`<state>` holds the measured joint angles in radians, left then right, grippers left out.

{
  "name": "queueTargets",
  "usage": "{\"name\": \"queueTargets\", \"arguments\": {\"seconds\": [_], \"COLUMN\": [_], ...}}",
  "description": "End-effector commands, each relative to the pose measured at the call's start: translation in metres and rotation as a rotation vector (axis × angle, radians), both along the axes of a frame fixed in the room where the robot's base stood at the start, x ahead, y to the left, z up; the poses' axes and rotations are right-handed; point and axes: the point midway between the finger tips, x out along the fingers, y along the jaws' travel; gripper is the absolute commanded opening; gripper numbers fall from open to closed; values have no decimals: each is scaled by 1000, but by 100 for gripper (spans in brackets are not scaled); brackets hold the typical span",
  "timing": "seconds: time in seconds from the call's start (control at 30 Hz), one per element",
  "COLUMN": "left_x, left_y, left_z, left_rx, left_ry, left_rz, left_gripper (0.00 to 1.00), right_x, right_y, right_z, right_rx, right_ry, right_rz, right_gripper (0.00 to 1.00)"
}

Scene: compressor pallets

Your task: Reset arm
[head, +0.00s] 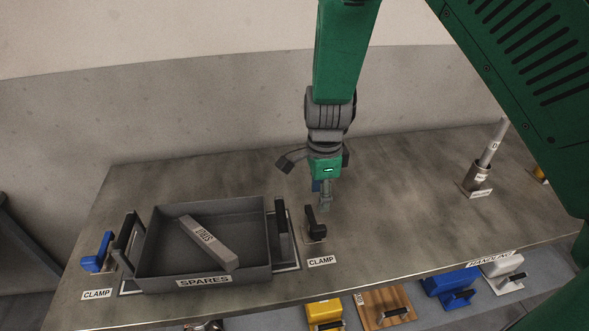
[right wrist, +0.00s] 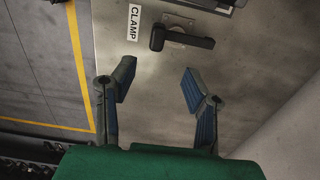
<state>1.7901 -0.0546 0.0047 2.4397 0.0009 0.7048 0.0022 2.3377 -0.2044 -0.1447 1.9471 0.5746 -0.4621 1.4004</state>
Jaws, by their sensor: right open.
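My right gripper (head: 321,196) is open and empty above the metal table, near its middle in the head view. It points down, just behind and above the black clamp handle (head: 312,219) at the right of the tray. In the right wrist view, my right gripper (right wrist: 157,97) shows its two blue-padded fingers spread apart with bare tabletop between them. The black clamp handle (right wrist: 182,38) lies beyond the fingertips there, beside a CLAMP label (right wrist: 134,22). Nothing is between the fingers. My left gripper is not in view.
A grey SPARES tray (head: 258,278) holding a grey bar (head: 205,243) stands on the table (head: 400,215). A blue clamp (head: 98,252) is at its left. A metal rod (head: 494,143) leans in a holder (head: 477,182) at the right. Blocks sit below the front edge.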

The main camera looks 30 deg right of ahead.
Motion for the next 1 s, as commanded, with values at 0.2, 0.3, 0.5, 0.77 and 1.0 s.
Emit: {"name": "queueTargets", "arguments": {"seconds": [0.2,0.3,0.5,0.77,1.0], "left_x": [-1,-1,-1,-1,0], "left_y": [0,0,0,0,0], "left_z": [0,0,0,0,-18], "left_rx": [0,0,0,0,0], "left_ry": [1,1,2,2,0], "left_rz": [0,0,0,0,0], "left_gripper": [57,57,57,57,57], "right_x": [-3,-20,-113,-222,-273], "right_y": [-1,-10,-38,-29,-5], "right_z": [-4,-26,-116,-171,-197], "right_rx": [-4,-29,-96,-41,5], "right_ry": [4,24,107,92,-11], "right_rz": [16,114,707,1454,1860], "right_gripper": [41,41,41,41,41]}}
